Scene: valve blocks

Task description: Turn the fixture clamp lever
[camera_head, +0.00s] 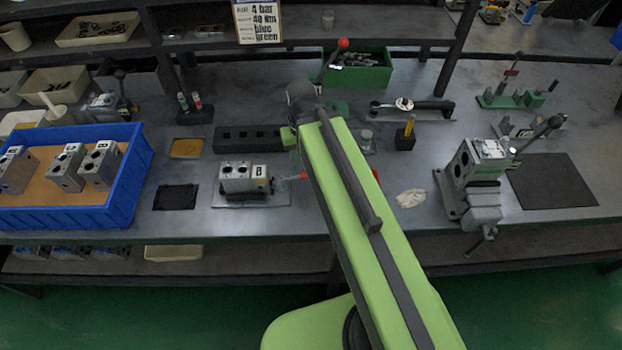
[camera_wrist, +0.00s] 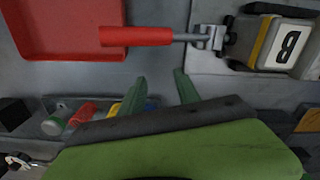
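The fixture clamp lever has a red handle (camera_wrist: 135,36) in the wrist view. A grey metal clamp joint (camera_wrist: 211,38) links it to the fixture plate (camera_wrist: 205,62). A block marked B (camera_wrist: 285,45) sits on that plate. In the head view the block (camera_head: 246,178) stands left of my arm, and the red lever tip (camera_head: 297,177) points right towards the arm. My gripper (camera_wrist: 160,77) has two green fingers spread apart with nothing between them. In the wrist view the fingertips are below the handle and apart from it. The head view hides the fingers behind my arm.
A red tray (camera_wrist: 65,50) lies beside the handle. A holder with coloured pieces (camera_wrist: 75,115) is near my fingers. A blue crate (camera_head: 125,190) of blocks stands left. A vise (camera_head: 470,190) with a black-knobbed lever stands right.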

